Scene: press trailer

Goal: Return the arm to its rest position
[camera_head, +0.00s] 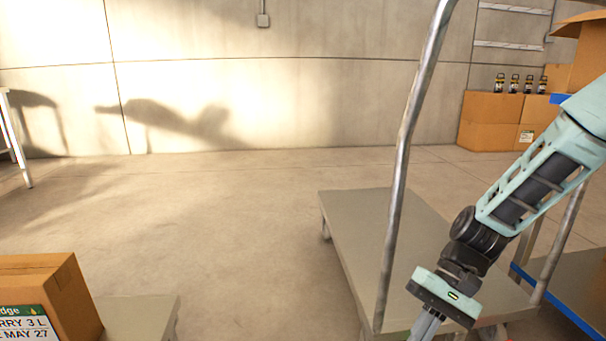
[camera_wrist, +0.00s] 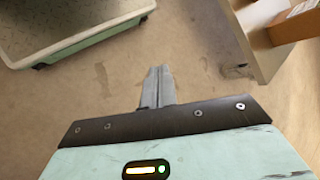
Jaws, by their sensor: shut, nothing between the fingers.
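My gripper (camera_head: 425,327) hangs at the end of my pale teal arm at the lower right of the head view. It points down, over the grey deck of a cart (camera_head: 365,235) as seen in that view; its fingertips are cut off by the lower edge. In the wrist view the two grey fingers of my gripper (camera_wrist: 157,75) lie together, shut, with nothing held. Bare floor shows around the fingertips there.
A metal cart handle (camera_head: 412,130) rises left of my arm. A cardboard box (camera_head: 70,295) sits on a low grey platform (camera_head: 140,315) at lower left. Boxes (camera_head: 490,120) with several dark bottles stand at the back right. The floor (camera_head: 220,220) between is clear.

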